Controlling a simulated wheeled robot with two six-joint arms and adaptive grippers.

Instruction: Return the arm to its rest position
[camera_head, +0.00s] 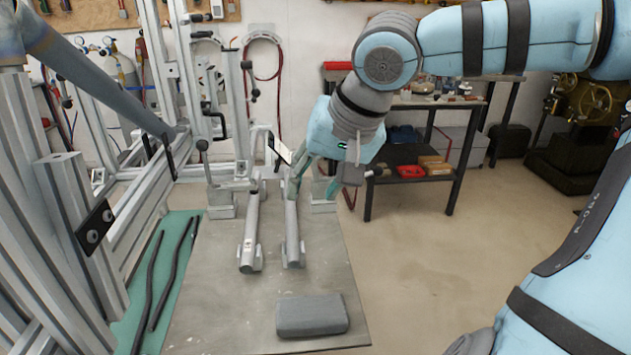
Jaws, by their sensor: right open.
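My right arm (470,40) is light blue and grey and reaches in from the upper right. Its wrist points down over the far end of the metal table (215,305). My right gripper (314,175) is open, beside the far end of the right-hand grey tube (292,235). The picture does not show clearly whether it touches anything; nothing shows held between its fingers. A second grey tube (250,235) lies parallel to the left. My left gripper is not in view.
A grey block (311,315) lies at the table's near edge. An aluminium frame jig (75,215) stands on the left, with dark rods (170,275) on a green surface. A shelf cart (410,175) stands behind my right wrist. The floor right of the table is clear.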

